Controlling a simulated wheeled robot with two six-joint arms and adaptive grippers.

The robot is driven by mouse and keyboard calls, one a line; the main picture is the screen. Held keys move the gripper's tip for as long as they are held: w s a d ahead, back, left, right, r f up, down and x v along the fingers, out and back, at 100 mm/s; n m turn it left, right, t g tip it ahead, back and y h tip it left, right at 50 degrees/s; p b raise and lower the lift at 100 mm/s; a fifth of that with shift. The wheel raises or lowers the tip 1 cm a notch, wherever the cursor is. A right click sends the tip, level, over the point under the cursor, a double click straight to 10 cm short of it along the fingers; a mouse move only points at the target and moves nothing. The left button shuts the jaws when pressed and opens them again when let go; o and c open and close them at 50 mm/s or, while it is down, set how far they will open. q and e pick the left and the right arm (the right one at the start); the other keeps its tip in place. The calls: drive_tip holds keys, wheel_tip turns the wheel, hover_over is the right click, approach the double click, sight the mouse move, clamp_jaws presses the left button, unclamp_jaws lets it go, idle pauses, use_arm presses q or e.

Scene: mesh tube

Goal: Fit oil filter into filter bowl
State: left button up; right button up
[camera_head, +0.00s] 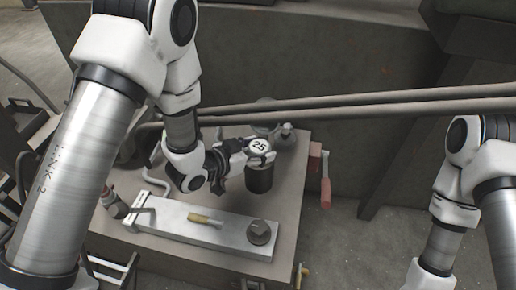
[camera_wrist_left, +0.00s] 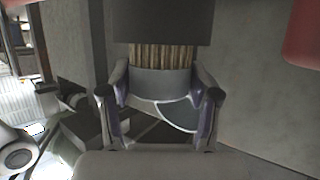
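The oil filter has a pale round end marked 25 (camera_head: 259,146). In the left wrist view its pleated tan side (camera_wrist_left: 160,55) shows above a plain grey end band. My left gripper (camera_head: 236,160) has its two fingers (camera_wrist_left: 160,100) on either side of that grey end, closed against it. A dark cylinder, apparently the filter bowl (camera_head: 260,179), stands upright under the filter. In the left wrist view the bowl (camera_wrist_left: 160,20) is wider than the pleats and meets them at its edge. How deep the filter sits in it is hidden. My right gripper is out of view.
The bench (camera_head: 285,195) carries a metal plate (camera_head: 185,225) with a yellow-handled tool (camera_head: 205,219) and a round dark knob-like part (camera_head: 260,232). A grey metal vessel (camera_head: 286,136) stands behind the bowl. A red handle (camera_head: 325,185) hangs at the right edge. Pipes cross behind.

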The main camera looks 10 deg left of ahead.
use_arm(q)
drive_tip(key=shift+o, duration=0.8)
drive_tip(key=shift+r, duration=0.1)
drive_tip(key=shift+r, duration=0.2)
drive_tip(key=p+v, duration=0.7)
drive_tip(key=v, duration=0.5)
